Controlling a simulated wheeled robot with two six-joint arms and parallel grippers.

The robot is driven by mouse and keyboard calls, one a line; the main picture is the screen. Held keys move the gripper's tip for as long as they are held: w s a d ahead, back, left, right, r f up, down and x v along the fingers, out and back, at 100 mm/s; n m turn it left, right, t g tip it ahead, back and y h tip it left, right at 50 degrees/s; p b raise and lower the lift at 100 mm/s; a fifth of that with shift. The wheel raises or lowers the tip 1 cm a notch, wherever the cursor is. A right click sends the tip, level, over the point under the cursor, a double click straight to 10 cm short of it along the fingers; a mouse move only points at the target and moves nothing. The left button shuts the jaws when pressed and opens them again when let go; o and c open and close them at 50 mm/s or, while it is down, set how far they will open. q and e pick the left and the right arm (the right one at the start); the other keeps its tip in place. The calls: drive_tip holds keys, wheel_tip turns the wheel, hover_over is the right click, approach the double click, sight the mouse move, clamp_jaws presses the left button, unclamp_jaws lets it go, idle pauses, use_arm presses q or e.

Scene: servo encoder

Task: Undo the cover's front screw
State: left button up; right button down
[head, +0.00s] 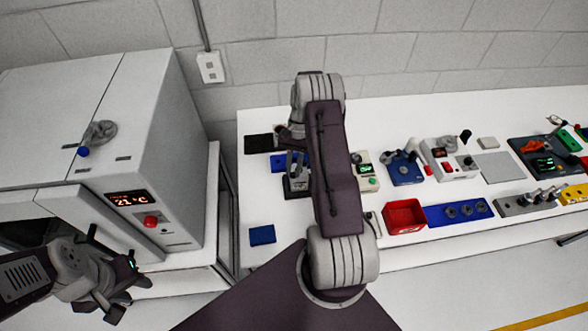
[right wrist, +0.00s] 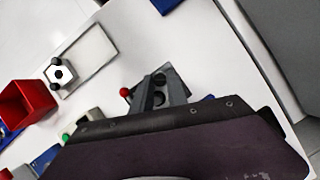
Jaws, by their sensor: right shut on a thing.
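A small dark unit with a grey top (head: 297,186), which looks like the servo encoder, stands on the left part of the white table. The right wrist view shows its grey top (right wrist: 178,82) and a red knob (right wrist: 125,92) beside it. Two dark round screw heads (right wrist: 159,79) show between my fingers. My right gripper (right wrist: 161,88) reaches down onto the unit and is shut on what looks like the nearer dark screw head (right wrist: 158,98); the exact contact is partly hidden. My left gripper (head: 112,284) hangs empty at the lower left, its fingers apart, away from the table.
A red bin (head: 404,216) and blue rack (head: 459,213) stand to the right. A blue block (head: 262,235) lies near the table's front left. A white oven-like cabinet (head: 150,150) stands left. A green-buttoned box (head: 367,176) is close right of the unit.

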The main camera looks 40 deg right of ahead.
idle(0.4)
drive_tip(key=c, duration=1.3)
unclamp_jaws()
drive_tip(key=shift+w+d+r, duration=0.1)
drive_tip(key=b+v, duration=0.2)
drive_tip(key=v, duration=0.6)
drive_tip(key=shift+r+b, duration=0.35)
drive_tip(key=shift+b, duration=0.05)
drive_tip(key=shift+w+d, duration=0.1)
